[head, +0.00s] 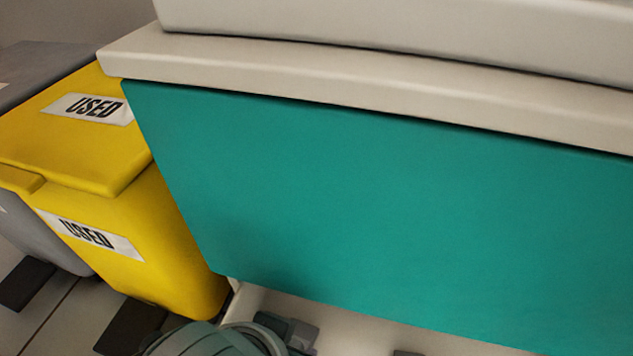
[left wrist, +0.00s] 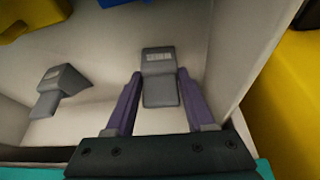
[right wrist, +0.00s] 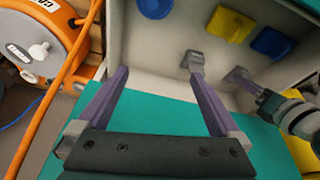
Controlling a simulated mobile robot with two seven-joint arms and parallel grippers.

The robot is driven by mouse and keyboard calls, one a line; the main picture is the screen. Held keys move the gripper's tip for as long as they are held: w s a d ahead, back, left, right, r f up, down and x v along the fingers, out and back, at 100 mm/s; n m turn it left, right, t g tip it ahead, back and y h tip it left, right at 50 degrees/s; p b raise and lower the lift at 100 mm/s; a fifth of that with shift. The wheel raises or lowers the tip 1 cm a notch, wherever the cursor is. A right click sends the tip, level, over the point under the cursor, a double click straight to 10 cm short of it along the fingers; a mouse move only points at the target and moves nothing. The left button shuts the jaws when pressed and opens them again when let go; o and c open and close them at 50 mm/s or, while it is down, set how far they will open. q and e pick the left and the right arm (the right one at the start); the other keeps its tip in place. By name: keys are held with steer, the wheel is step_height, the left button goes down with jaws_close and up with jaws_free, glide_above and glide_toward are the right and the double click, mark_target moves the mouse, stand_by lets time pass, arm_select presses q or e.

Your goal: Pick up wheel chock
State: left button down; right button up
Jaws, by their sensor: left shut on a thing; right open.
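A grey wheel chock (left wrist: 160,90) with a small pale label stands between the purple fingers of my left gripper (left wrist: 160,74), which is shut on it. A second grey chock (left wrist: 62,84) lies to its left in the same pale open compartment. In the right wrist view my left gripper (right wrist: 240,79) reaches into the compartment from the right, and the second chock (right wrist: 194,64) is left of it. My right gripper (right wrist: 157,71) is open and empty, in front of the compartment. In the head view the cabinet front hides most of the left gripper.
A teal panel (head: 400,200) under a pale top fills the head view. A yellow bin (head: 150,230) marked USED stands left of it, beside a grey bin (head: 50,240). Blue (right wrist: 271,42) and yellow (right wrist: 229,24) pieces sit in the compartment. An orange reel (right wrist: 40,35) is at left.

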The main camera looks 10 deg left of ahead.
arm_select(q)
steer(key=shift+r+p, duration=0.8)
steer(key=shift+r, duration=0.05)
steer(key=shift+s+a+p, duration=0.1)
steer(key=shift+p, duration=0.2)
steer(key=shift+s+a+f+t+h+p, duration=0.1)
steer(key=shift+s+a+t+h+p, duration=0.1)
steer(key=shift+t+h+p, duration=0.35)
steer(key=shift+s+a+f+t+h, duration=0.1)
steer(key=shift+s+a+t+h, duration=0.25)
steer(key=shift+a+t+h, duration=0.15)
step_height(320, 180, up, 11)
steer(key=s+a+p, duration=0.2)
steer(key=p, duration=0.9)
steer(key=s+a+r+g+y+p, duration=0.1)
steer(key=s+a+g+y+p, duration=0.1)
steer(key=s+a+p, duration=0.6)
steer(key=shift+s+a+r+p, duration=0.2)
steer(key=shift+s+a+p, duration=0.1)
steer(key=shift+s+a, duration=3.15)
steer(key=shift+d+r, duration=0.1)
steer(key=shift+d, duration=0.05)
